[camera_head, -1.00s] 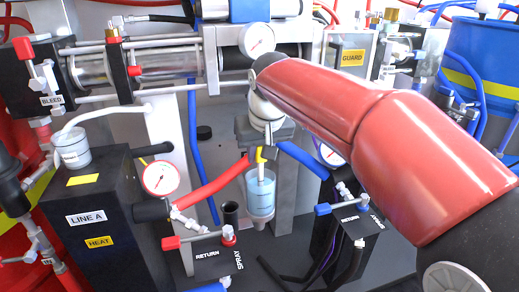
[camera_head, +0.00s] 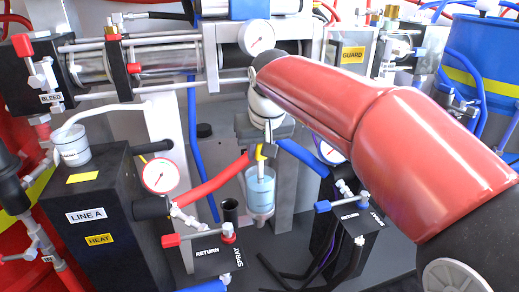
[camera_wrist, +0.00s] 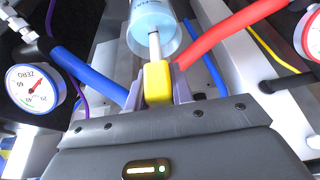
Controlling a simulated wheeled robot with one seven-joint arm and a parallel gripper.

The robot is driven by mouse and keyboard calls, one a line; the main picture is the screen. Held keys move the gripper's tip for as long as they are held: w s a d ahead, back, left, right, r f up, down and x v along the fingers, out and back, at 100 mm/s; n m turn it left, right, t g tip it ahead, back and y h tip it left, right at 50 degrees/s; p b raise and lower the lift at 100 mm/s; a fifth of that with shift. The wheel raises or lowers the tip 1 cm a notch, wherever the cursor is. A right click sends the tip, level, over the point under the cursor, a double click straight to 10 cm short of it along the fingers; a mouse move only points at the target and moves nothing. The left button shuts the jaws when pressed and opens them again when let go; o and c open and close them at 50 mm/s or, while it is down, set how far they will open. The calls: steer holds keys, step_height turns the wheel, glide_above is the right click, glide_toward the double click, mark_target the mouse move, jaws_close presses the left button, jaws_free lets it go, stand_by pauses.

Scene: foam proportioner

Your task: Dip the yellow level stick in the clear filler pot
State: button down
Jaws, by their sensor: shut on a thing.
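The level stick has a yellow handle (camera_head: 261,151) and a pale thin rod. My gripper (camera_wrist: 157,88) is shut on the yellow handle, with a grey finger on each side of it. The clear filler pot (camera_head: 260,192) holds light blue liquid and stands below my gripper. In the head view the rod points down into the pot's open top. The wrist view shows the rod running from the handle (camera_wrist: 157,80) into the mouth of the pot (camera_wrist: 137,32). How deep the rod's tip sits is hard to tell.
A red hose (camera_head: 217,181) and a blue hose (camera_head: 302,158) run close on either side of the pot. Return and spray valve blocks (camera_head: 213,256) stand lower left and right (camera_head: 350,222). The black LINE A box (camera_head: 95,190) and a round gauge (camera_head: 160,175) are at left.

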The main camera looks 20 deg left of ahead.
stand_by(0.3)
step_height(320, 180, up, 13)
steer(key=p, duration=1.2)
steer(key=shift+f, duration=0.25)
